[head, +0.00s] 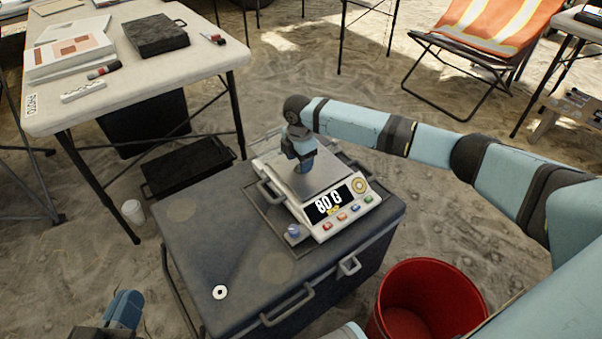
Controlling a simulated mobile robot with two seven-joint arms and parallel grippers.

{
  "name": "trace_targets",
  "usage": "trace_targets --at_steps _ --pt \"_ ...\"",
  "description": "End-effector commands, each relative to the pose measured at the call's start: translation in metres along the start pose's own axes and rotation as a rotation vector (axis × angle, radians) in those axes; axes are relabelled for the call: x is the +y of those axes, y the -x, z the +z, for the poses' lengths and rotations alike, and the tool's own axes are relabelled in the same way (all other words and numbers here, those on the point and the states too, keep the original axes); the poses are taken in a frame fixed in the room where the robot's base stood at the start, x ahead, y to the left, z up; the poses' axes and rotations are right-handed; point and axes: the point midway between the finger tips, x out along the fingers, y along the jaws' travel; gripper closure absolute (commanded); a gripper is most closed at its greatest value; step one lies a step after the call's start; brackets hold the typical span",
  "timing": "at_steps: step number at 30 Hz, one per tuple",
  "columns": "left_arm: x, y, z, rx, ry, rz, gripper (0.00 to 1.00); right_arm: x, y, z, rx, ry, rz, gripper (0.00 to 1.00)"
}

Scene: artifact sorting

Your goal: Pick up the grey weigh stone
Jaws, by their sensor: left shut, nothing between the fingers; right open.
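The grey weigh stone cannot be made out; my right gripper hides part of the scale's plate. My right gripper (304,170) points down over the plate of the digital scale (322,178), very close to it or touching; I cannot tell which. It is open, and its fingertips are hard to see. The scale stands on a dark grey case and its display reads 80 G. My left gripper (122,309) is at the bottom left edge, beside the case and away from the scale. It is shut and empty.
A white ring-shaped disc (220,292) lies on the dark case (192,252), near its front left. A small bluish piece (293,231) is at the scale's front left corner. A red bucket (430,275) stands right of the case. A cluttered table (205,65) stands at upper left.

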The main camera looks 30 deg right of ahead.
Motion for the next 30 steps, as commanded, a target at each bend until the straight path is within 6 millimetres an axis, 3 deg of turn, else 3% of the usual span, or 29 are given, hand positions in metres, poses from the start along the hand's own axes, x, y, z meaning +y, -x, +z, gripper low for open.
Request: trace_targets --at_steps 1,4,13,20,30 --pt "-0.002 -0.001 0.01 -0.014 -0.006 0.002 1.0 -0.001 -0.013 0.0 0.0 0.0 0.0 0.4" --pt "-0.004 -0.002 0.013 -0.027 -0.017 0.005 1.0 0.0 -0.022 0.0 0.0 0.0 0.001 0.4" --pt "-0.004 -0.002 0.013 -0.033 -0.022 0.006 1.0 0.0 -0.024 0.0 0.0 0.0 0.001 0.4" --pt "-0.004 -0.002 0.013 -0.032 -0.022 0.006 1.0 0.0 -0.024 0.0 0.0 0.0 0.001 0.92" --pt "-0.004 -0.002 0.012 -0.032 -0.022 0.006 1.0 0.0 -0.023 0.0 0.0 0.0 0.002 0.96"
